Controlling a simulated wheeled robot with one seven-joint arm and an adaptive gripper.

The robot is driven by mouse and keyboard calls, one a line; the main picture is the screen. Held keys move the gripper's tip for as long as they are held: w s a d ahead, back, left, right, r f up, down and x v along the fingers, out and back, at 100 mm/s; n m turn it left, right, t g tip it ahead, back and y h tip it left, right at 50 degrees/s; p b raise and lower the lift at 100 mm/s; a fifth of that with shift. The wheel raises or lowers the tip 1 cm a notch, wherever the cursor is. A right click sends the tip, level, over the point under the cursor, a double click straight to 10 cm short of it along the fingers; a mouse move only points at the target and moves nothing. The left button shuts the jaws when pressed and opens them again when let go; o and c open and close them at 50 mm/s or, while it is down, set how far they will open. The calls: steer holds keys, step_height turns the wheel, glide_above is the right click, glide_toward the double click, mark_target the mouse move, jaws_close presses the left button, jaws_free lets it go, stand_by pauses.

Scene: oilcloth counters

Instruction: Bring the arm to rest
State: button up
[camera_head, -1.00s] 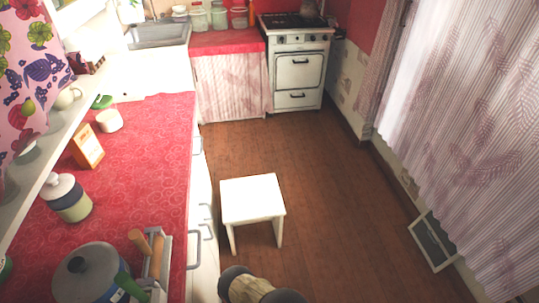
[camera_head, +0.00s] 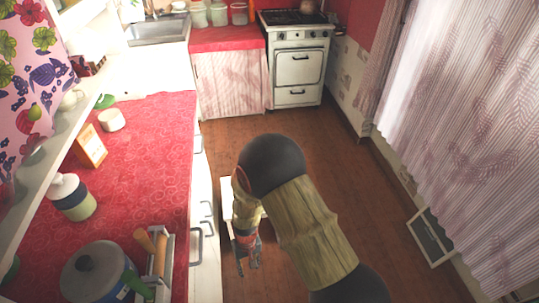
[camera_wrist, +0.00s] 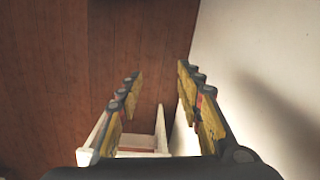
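My gripper (camera_head: 248,262) hangs fingers down in the head view, beside the white cabinet fronts and in front of the white stool (camera_head: 226,190). My arm covers most of the stool. In the wrist view my gripper (camera_wrist: 160,100) has its two fingers spread well apart, with nothing between them. Part of a white frame, probably the stool, shows below and beyond the fingers. A pale upright surface, probably a cabinet front, fills the right side.
The red counter (camera_head: 150,160) on the left holds a pot (camera_head: 92,272), a lidded jar (camera_head: 72,197) and a small box (camera_head: 90,146). A stove (camera_head: 296,60) stands at the back. The brown floor (camera_head: 360,200) is open toward the curtain (camera_head: 460,130).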

steer(key=s+d+r+m+t+p, duration=0.1)
steer(key=s+d+r, duration=0.3)
steer(key=d+r, duration=0.5)
steer(key=s+d+r+m+t+p, duration=0.1)
steer(key=d+r, duration=0.8)
steer(key=r, duration=1.7)
steer(key=s+d+r+m+t+p, duration=0.2)
steer(key=s+d+r, duration=0.6)
steer(key=r, duration=0.9)
steer(key=d+t, duration=0.1)
steer(key=t, duration=0.1)
steer(key=shift+r+t+p, duration=0.4)
steer(key=shift+s, duration=0.1)
